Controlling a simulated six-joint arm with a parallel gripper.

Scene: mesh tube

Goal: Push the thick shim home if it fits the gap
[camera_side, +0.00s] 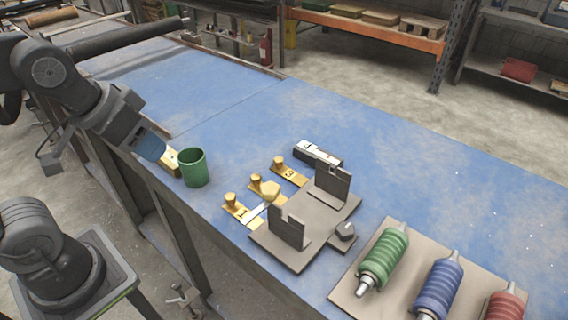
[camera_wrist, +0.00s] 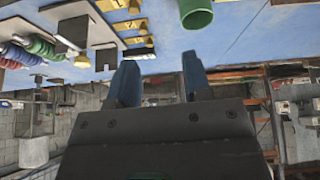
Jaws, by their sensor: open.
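Several brass shims with round knobs lie in a row on the blue bench: a near one (camera_side: 240,212), a middle one (camera_side: 258,183) and a far one (camera_side: 290,173). I cannot tell from their marks which is the thick one. Beside them is a grey fixture (camera_side: 335,205) with two upright notched plates. A yellow knob (camera_side: 271,190) with a pale strip sits by the near plate; the gap's state is unclear. My gripper (camera_side: 152,148) is left of the shims, beyond the green cup, above the bench edge. In the wrist view my gripper (camera_wrist: 158,78) is open and empty.
The green cup (camera_side: 194,168) stands between my gripper and the shims. A brass-coloured block (camera_side: 170,163) is beside the cup. A silver block (camera_side: 318,153) lies behind the fixture. A board (camera_side: 352,285) with green, blue and red ribbed rollers is at right.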

